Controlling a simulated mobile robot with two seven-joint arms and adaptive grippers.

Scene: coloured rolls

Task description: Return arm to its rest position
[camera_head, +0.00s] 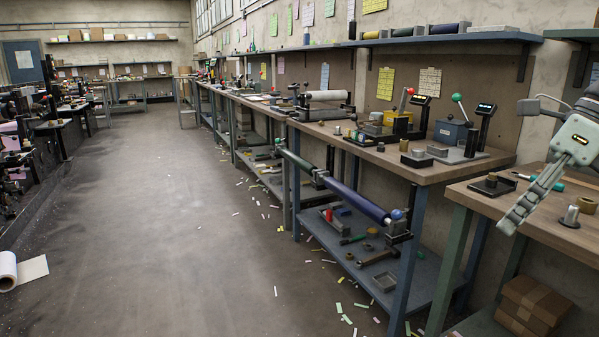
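My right arm comes in from the right edge. Its gripper (512,222) points down and left, over the front edge of the nearest workbench (549,222). I see the fingers nearly edge-on, so their opening does not show, and I see nothing held at the tips. My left arm and gripper are out of view. A dark blue roll (357,201) and a green roll (296,163) are mounted along the front of the middle bench, apart from my gripper.
A tan tape roll (586,205) and a small metal cylinder (570,216) stand on the near bench beside my gripper. Cardboard boxes (533,303) sit below. A white roll (8,271) lies on the floor at left. The aisle floor is mostly clear, with paper scraps near the benches.

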